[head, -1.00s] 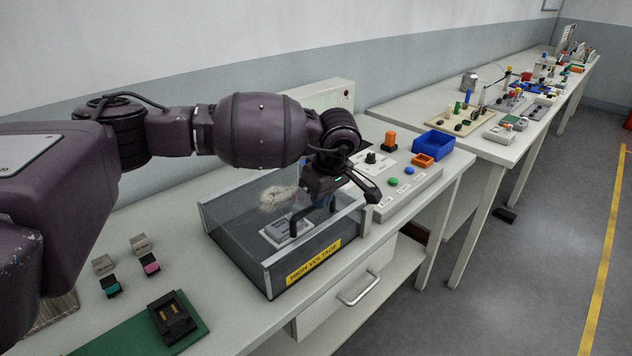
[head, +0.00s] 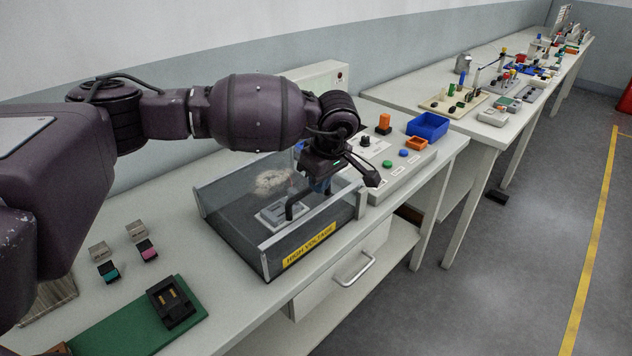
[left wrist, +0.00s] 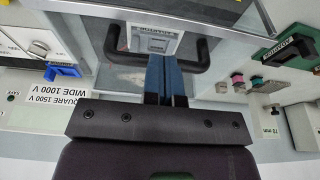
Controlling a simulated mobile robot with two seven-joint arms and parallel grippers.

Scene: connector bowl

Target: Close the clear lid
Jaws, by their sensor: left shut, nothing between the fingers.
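The clear lid (head: 232,194) lies low over a box with a yellow HIGH VOLTAGE label (head: 308,246). I cannot tell if the lid is fully seated. Its black handle (head: 290,208) shows at the front and also in the left wrist view (left wrist: 113,45), where its two ends lie either side of my fingers. My left gripper (head: 322,186) is over the lid's front right part. Its blue fingers are together and empty in the left wrist view (left wrist: 167,62). Whether they touch the handle or lid is unclear. My right gripper is out of view.
A grey device (head: 280,214) shows through the clear panels. A control panel (head: 402,170) with buttons and a blue bin (head: 428,126) stand right of the box. Small connectors (head: 108,271) and a green board (head: 120,325) lie to the left. A drawer handle (head: 355,270) juts out below.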

